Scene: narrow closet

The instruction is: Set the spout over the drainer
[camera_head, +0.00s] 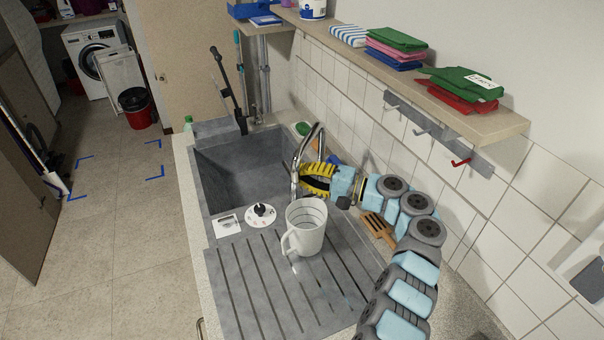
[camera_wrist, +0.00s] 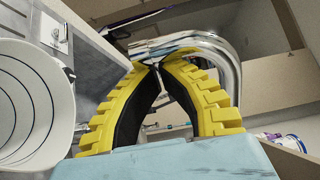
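The chrome tap spout (camera_head: 296,172) arches at the wall side of the sink. Its outlet end hangs near the basin's right edge, close to where the drainer begins. The grooved grey drainer (camera_head: 255,290) extends toward the camera, with a white jug (camera_head: 307,222) upright on it. My gripper (camera_head: 302,181) is beside the spout. In the wrist view its yellow fingers (camera_wrist: 158,66) curve together at the tips, with an empty gap behind them. The chrome spout (camera_wrist: 228,68) passes just beyond the tips; I cannot tell whether they touch it.
The grey basin (camera_head: 235,175) lies beyond the drainer. A round drain control (camera_head: 261,214) sits on the sink ledge. A wooden brush (camera_head: 379,228) lies by my arm. The tiled wall, hook rail (camera_head: 435,130) and shelf (camera_head: 470,118) bound the right side.

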